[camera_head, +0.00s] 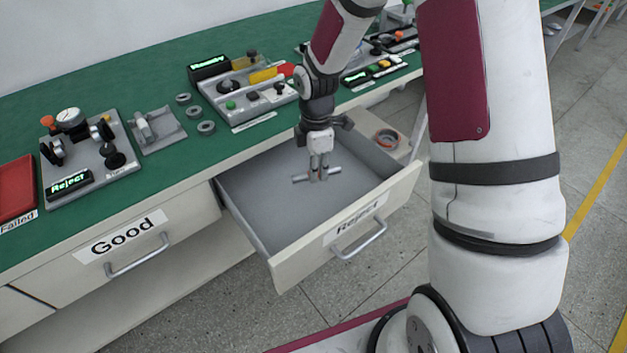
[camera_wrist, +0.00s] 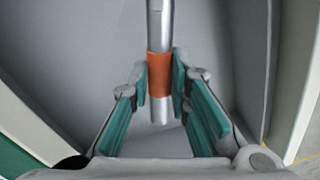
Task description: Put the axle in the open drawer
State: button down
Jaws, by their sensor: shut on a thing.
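The axle (camera_wrist: 158,28) is a silver metal rod with an orange band. My gripper (camera_wrist: 159,78) is shut on it, with the green-padded fingers on either side of the orange band in the wrist view. In the head view my gripper (camera_head: 318,176) points down over the open drawer labelled Reject (camera_head: 285,268), and the axle (camera_head: 302,179) lies roughly level across the fingers. The axle is within the drawer's outline; I cannot tell whether it touches the grey drawer floor.
The drawer labelled Good (camera_head: 75,275) is closed, to the left. The green bench top (camera_head: 35,110) above holds a Reject fixture (camera_head: 85,150), several grey rings (camera_head: 206,127), a second fixture (camera_head: 245,95) and a red tray (camera_head: 15,190).

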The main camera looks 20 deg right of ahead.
aim_at(314, 198)
jog(key=f+n+b, duration=0.1)
jog(key=n, duration=0.1)
jog(key=w+f+n+b, duration=0.1)
jog(key=f+n, duration=0.1)
jog(key=shift+f, duration=0.15)
notch_tip(314, 198, down, 4)
jog(key=b, duration=0.3)
jog(key=shift+w+a+r, duration=0.1)
jog(key=shift+r, duration=0.15)
jog(key=shift+f+b, duration=0.75)
jog(key=shift+f, duration=0.4)
jog(key=shift+p, duration=0.55)
dwell(0.6)
jog(key=shift+f+b, duration=0.3)
jog(key=shift+f, duration=0.2)
dwell(0.8)
dwell(0.3)
jog(key=c, duration=1)
grip_release()
